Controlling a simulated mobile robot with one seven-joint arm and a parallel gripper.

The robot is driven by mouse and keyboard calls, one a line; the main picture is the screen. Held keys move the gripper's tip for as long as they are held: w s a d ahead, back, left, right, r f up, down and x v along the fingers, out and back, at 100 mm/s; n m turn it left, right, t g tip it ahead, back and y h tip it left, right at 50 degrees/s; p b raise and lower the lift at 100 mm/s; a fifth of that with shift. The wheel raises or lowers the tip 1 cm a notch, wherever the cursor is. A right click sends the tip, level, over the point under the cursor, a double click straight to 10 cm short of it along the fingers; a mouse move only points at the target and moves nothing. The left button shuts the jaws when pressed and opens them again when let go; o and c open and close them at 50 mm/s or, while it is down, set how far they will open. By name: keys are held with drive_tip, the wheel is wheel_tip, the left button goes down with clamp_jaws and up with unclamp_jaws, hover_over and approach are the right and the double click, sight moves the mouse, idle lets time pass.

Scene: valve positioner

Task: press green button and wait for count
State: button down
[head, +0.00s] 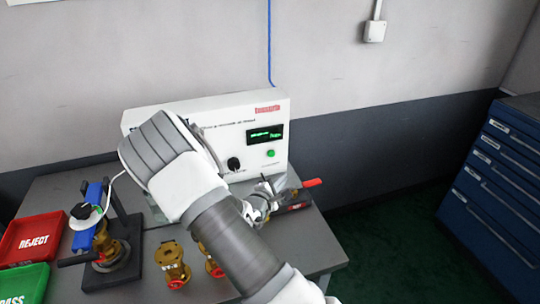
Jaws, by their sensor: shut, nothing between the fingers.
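A white instrument box (225,139) stands at the back of the bench. Its green button (270,153) is on the front panel, to the right of a black knob (233,164). A dark display (265,134) above the button shows green text, too small to read. The button is uncovered, and nothing is seen touching it. My arm reaches up from the bottom and covers the left part of the box front.
A fixture with a red handle (312,183) is right of my arm. Brass valves (173,264) stand in front. A blue-topped stand (95,193), red REJECT tray (16,254) and green PASS tray (12,294) are left. A blue drawer cabinet (500,185) is right, beyond open floor.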

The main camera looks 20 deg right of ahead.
sight(271, 154)
idle(0.4)
drive_tip(key=shift+w+b, duration=0.7)
drive_tip(key=shift+w, duration=3.75)
drive_tip(key=shift+w, duration=0.1)
drive_tip(key=shift+w, duration=0.3)
drive_tip(key=shift+w+p, duration=0.35)
drive_tip(key=shift+w, duration=0.1)
drive_tip(key=shift+s, duration=0.15)
drive_tip(key=shift+s+p, duration=0.35)
drive_tip(key=shift+s, duration=0.4)
